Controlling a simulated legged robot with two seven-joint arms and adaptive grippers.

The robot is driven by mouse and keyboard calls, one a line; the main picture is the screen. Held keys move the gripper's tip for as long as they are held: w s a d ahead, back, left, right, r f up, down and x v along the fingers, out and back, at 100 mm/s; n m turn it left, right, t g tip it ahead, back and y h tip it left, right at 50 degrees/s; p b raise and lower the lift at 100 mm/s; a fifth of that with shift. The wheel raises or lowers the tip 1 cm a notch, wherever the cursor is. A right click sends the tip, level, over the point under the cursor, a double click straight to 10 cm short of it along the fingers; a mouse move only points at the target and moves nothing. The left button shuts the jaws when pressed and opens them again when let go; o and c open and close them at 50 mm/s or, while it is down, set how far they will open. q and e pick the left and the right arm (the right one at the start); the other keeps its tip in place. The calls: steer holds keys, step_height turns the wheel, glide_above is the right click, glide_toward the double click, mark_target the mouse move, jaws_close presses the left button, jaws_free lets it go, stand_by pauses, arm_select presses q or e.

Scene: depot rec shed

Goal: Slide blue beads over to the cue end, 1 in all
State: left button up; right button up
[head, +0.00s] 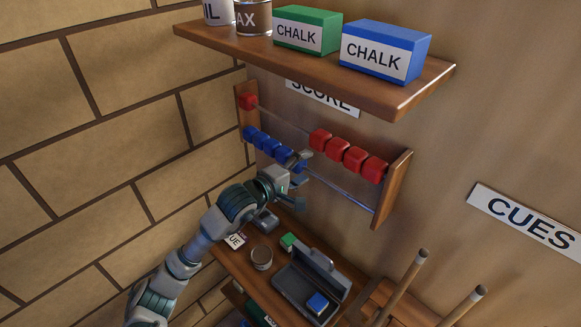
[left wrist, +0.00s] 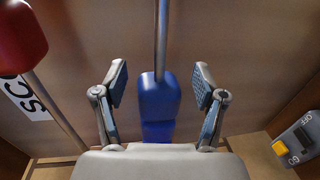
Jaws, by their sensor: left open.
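The score rack hangs on the wall, with a wooden end post (head: 392,188) on its right, the side of the CUES sign (head: 525,218). Several blue beads (head: 262,140) sit together at the left of the lower wire (head: 345,194), whose right part is bare. My left gripper (head: 303,168) is open at the right end of the blue row. In the left wrist view its fingers stand apart on either side of the endmost blue bead (left wrist: 158,98), with a gap visible on both sides. Another blue bead (left wrist: 158,131) shows behind it. My right gripper is out of view.
On the upper wire one red bead (head: 248,101) is at the left and several red beads (head: 345,153) at the right. A shelf (head: 390,92) with chalk boxes overhangs the rack. Below, a lower shelf (head: 235,262) holds a tin (head: 261,257) and an open case (head: 292,284).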

mark_target(321, 178)
arm_select(q)
steer(key=c, duration=0.8)
steer(key=shift+s+d+f+b, duration=0.15)
steer(key=shift+s+d+b, duration=0.15)
steer(key=shift+s+d, duration=0.25)
steer(key=shift+s+d+b, duration=0.75)
steer(key=shift+s+d, duration=0.85)
steer(key=shift+d+f, duration=0.1)
